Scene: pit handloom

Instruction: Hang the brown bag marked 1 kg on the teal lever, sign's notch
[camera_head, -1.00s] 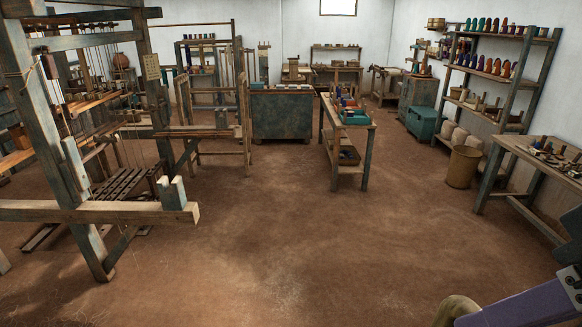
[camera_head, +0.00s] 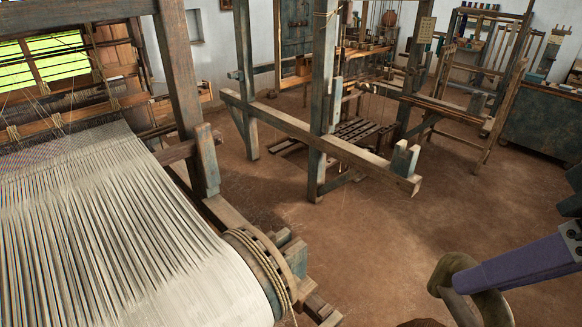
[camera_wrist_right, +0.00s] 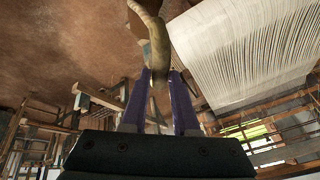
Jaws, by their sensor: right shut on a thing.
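My right gripper (camera_head: 464,278) comes in from the lower right with purple fingers. It is shut on an olive-brown thing with a curved, loop-like upper part, likely the brown bag (camera_head: 488,306), held in the air over the floor. In the right wrist view the same bag (camera_wrist_right: 154,32) shows beyond my two purple fingertips (camera_wrist_right: 160,78), its upper part between them. No 1 kg mark can be read, and the bag's lower part is cut off by the frame. I cannot make out the teal lever or its notch. My left gripper is not in view.
A loom with pale warp threads (camera_head: 110,225) and a roped beam end (camera_head: 262,262) fills the left front. Another loom frame (camera_head: 323,100) stands behind it, with a small sign (camera_head: 426,30) on a post. Brown floor (camera_head: 400,240) lies clear between loom and gripper.

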